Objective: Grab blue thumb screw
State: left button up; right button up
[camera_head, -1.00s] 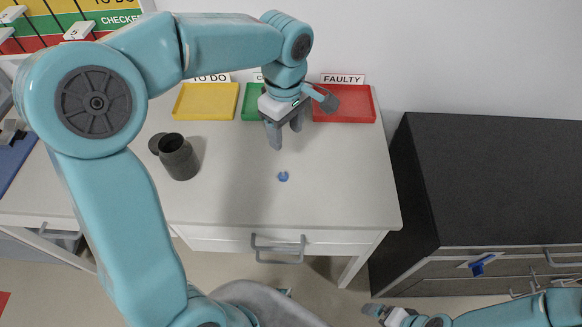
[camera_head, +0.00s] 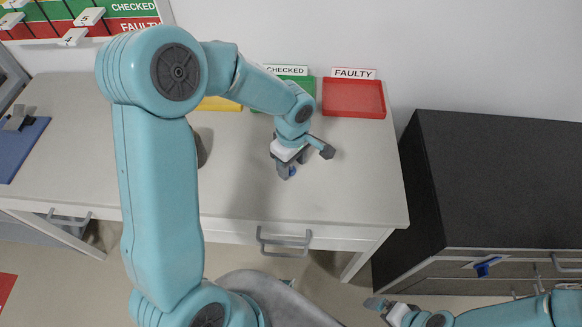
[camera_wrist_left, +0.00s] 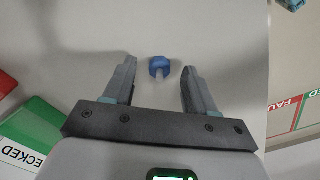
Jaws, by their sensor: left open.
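The blue thumb screw (camera_wrist_left: 159,67) lies on the white table top (camera_head: 350,185). In the left wrist view it sits between and just ahead of the two fingertips, apart from both. In the head view only a small blue part of it (camera_head: 293,171) shows beside my left gripper (camera_head: 287,172), which hides the rest. My left gripper is open and empty, low over the table, and its fingers also show in the left wrist view (camera_wrist_left: 158,72). My right gripper (camera_head: 380,306) is at the bottom right, away from the table; its jaws are too small to judge.
A red tray (camera_head: 354,98), a green tray (camera_head: 297,84) and a yellow tray (camera_head: 220,104) stand along the back of the table. A dark jar (camera_head: 203,147) is mostly behind my left arm. A dark cabinet (camera_head: 490,180) stands at the right. The table's front right is clear.

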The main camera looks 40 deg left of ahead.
pick_arm(q)
jog(key=shift+f, duration=0.55)
jog(key=shift+s, duration=0.1)
jog(key=shift+c, duration=0.3)
grip_shut()
jog(key=shift+r, duration=0.1)
